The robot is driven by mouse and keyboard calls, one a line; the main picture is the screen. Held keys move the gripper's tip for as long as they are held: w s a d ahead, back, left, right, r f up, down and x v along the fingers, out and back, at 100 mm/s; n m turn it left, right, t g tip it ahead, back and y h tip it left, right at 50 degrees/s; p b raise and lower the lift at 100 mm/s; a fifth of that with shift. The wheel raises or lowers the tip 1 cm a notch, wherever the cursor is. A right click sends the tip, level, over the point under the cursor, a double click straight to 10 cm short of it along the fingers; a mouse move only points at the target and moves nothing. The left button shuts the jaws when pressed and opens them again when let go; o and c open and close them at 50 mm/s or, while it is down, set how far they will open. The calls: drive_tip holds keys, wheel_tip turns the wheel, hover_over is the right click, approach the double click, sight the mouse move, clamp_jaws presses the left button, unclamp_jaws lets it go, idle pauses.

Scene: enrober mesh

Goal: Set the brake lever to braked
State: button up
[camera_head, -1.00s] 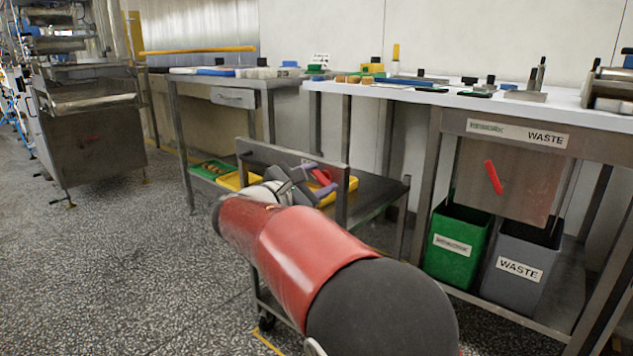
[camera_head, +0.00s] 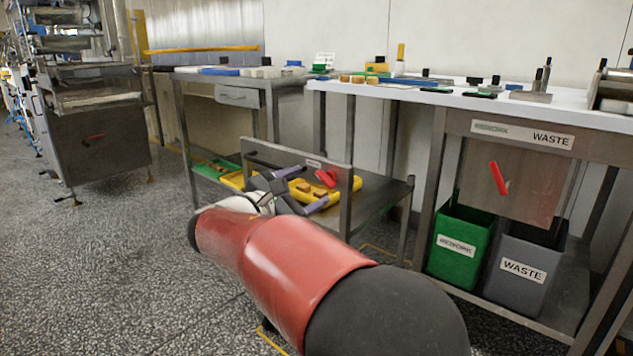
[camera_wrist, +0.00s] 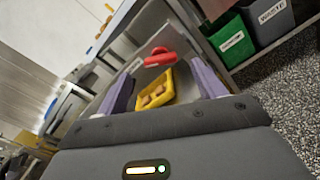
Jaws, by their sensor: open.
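A red lever (camera_head: 326,178) is mounted on the upright end panel (camera_head: 290,162) of a low cart, beside a small label; I take it to be the brake lever. It also shows in the wrist view (camera_wrist: 158,57), lying ahead between my fingers. My gripper (camera_head: 305,189) is open and empty, with two purple fingers, on the near side of the panel. In the wrist view my gripper (camera_wrist: 160,70) frames the lever with a gap; neither finger appears to touch it.
A yellow tray (camera_head: 348,190) with brown pieces lies on the cart. Green (camera_head: 457,240) and grey (camera_head: 523,268) bins stand at right. The floor at left is clear.

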drive_tip(key=v, duration=0.2)
drive_tip(key=shift+s+a, duration=0.2)
drive_tip(key=shift+s, duration=0.1)
drive_tip(key=s+d+f+m+g+y+p, duration=0.1)
drive_tip(key=s+d+m+g+y+p, duration=0.15)
drive_tip(key=s+d+m+g, duration=0.65)
drive_tip(key=s+d+f+m+y+p, duration=0.2)
drive_tip(key=s+d+p, duration=0.15)
drive_tip(key=d, duration=1.05)
drive_tip(key=s+f+m+y+p, duration=0.3)
drive_tip(key=s+m+y, duration=0.3)
drive_tip(key=s+m, duration=0.5)
drive_tip(key=s, duration=0.5)
drive_tip(key=shift+s+p, duration=0.2)
drive_tip(key=shift+p, duration=0.2)
